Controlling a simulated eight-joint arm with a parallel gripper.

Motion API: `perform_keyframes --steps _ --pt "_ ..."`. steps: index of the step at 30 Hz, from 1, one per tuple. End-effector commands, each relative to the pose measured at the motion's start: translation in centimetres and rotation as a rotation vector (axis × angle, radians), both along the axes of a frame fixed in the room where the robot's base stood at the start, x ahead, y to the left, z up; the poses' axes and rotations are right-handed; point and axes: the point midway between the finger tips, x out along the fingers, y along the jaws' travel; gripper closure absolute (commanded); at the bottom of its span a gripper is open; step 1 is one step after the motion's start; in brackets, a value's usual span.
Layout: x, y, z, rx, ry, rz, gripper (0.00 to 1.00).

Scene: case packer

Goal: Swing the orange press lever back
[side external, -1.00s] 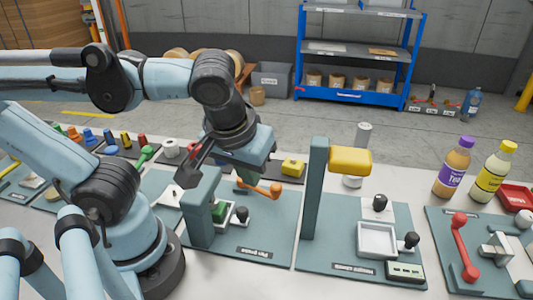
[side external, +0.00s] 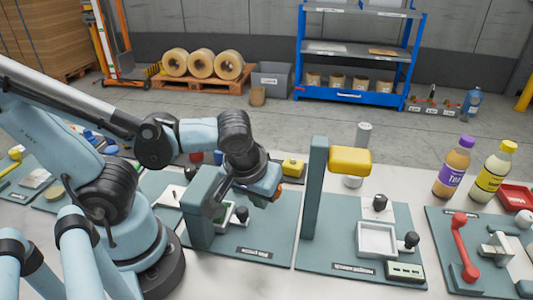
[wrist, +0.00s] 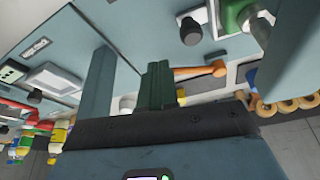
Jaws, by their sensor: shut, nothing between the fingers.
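The orange press lever (wrist: 200,71) with its round knob shows in the wrist view, just beyond the dark edge of my gripper. In the side external view only a bit of its orange end (side external: 279,191) shows behind my gripper; the rest is hidden. The teal press frame (side external: 198,205) stands upright on its base plate, left of the lever.
A black knob (side external: 241,214) stands on the press plate, and a yellow block (side external: 293,168) lies behind. Two bottles (side external: 455,170) and a red lever (side external: 461,240) stand farther right.

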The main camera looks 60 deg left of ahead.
Motion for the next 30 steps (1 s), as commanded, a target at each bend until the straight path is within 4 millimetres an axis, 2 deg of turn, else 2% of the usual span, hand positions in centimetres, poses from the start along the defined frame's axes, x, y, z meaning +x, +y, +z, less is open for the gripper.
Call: perform_keyframes --steps 3,12,30 --pt "0.5 0.4 -0.8 0.000 0.000 0.004 1.00" --pt "3.1 1.9 -0.8 0.000 0.000 0.003 1.00" --pt "3.8 2.3 -0.9 0.000 0.000 0.014 1.00"
